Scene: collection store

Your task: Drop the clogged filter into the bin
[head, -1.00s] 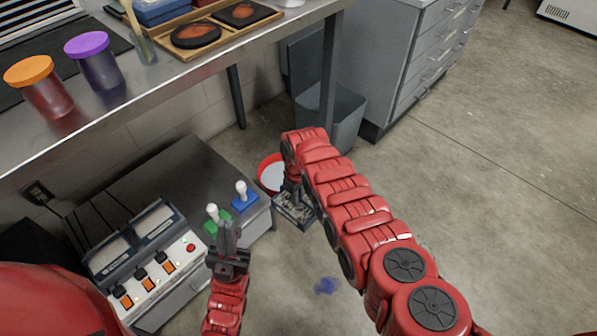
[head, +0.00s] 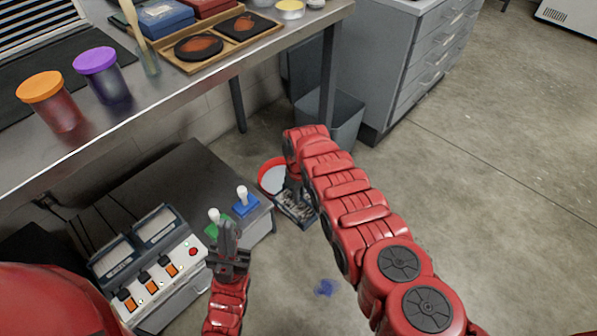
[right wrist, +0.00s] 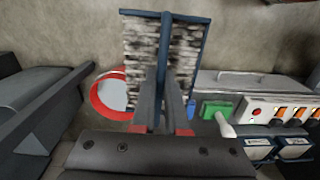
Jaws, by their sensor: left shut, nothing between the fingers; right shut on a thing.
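The clogged filter (right wrist: 131,55) is a dark blue frame with dirty grey-white pleats. My right gripper (right wrist: 165,105) is shut on it in the right wrist view. In the head view the filter (head: 297,208) is below my right arm's end, above the floor, and my arm partly hides it. A grey open bin (head: 348,113) stands on the floor beyond my right arm, under the bench end and beside the drawer cabinet; the arm covers its lower part. My left gripper (head: 229,243) is shut and empty, in front of the low dark unit.
A red round container with a pale inside (head: 265,173) is just behind the filter. The steel bench (head: 150,110) holds jars and trays. Floor at the right is clear.

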